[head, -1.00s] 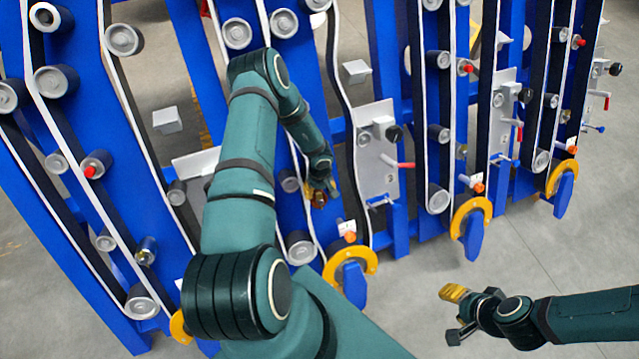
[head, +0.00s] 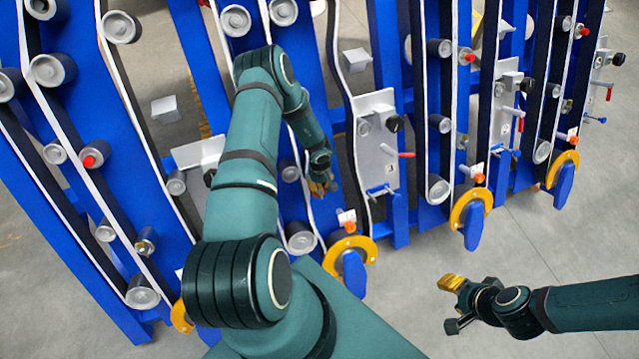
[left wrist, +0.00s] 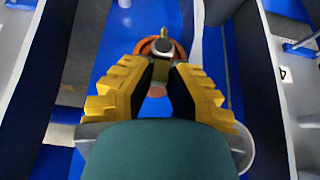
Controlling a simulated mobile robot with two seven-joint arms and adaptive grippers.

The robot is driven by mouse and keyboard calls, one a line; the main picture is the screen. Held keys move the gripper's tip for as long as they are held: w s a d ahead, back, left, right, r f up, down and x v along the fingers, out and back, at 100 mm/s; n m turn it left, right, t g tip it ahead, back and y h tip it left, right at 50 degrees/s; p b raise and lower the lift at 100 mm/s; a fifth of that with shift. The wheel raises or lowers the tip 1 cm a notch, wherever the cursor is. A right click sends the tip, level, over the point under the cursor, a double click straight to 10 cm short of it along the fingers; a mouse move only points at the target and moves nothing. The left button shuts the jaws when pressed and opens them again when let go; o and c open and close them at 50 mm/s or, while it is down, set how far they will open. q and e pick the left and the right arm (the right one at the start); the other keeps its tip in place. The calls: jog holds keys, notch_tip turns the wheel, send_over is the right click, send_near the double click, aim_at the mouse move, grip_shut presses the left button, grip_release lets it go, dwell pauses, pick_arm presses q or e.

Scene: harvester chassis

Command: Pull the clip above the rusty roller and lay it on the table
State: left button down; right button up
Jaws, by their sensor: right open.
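The clip (left wrist: 163,42) seems to be the small orange part with a grey-black round middle and a yellow tip, in the left wrist view. It sits on a blue upright, between and just beyond my left fingertips. A rust-brown round part (left wrist: 157,91), possibly the rusty roller, shows below it, partly hidden by my fingers. My left gripper (head: 323,187) is at the blue upright in the head view; its yellow fingers (left wrist: 161,68) are apart at the clip, and whether they grip it is unclear. My right gripper (head: 453,304) is open and empty, over the floor. No table is in view.
Blue uprights with grey rollers and belts crowd around my left arm. A grey plate (head: 377,145) with a red handle (head: 405,155) stands right of the left gripper. A yellow ring (head: 350,252) lies below. Grey floor (head: 560,240) is free around my right arm.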

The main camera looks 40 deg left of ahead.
pick_arm(q)
jog(key=shift+r, duration=0.1)
jog(key=shift+w+a+r+p, duration=0.25)
jog(key=shift+a+r+p, duration=0.3)
jog(key=shift+r, duration=0.45)
jog(key=shift+w+a+r+p, duration=0.3)
jog(key=shift+a+r+p, duration=0.25)
jog(key=shift+r, duration=0.4)
jog(key=shift+w+a+r+p, duration=0.25)
jog(key=shift+a+r+p, duration=0.3)
jog(key=shift+r, duration=0.45)
jog(key=shift+d, duration=0.1)
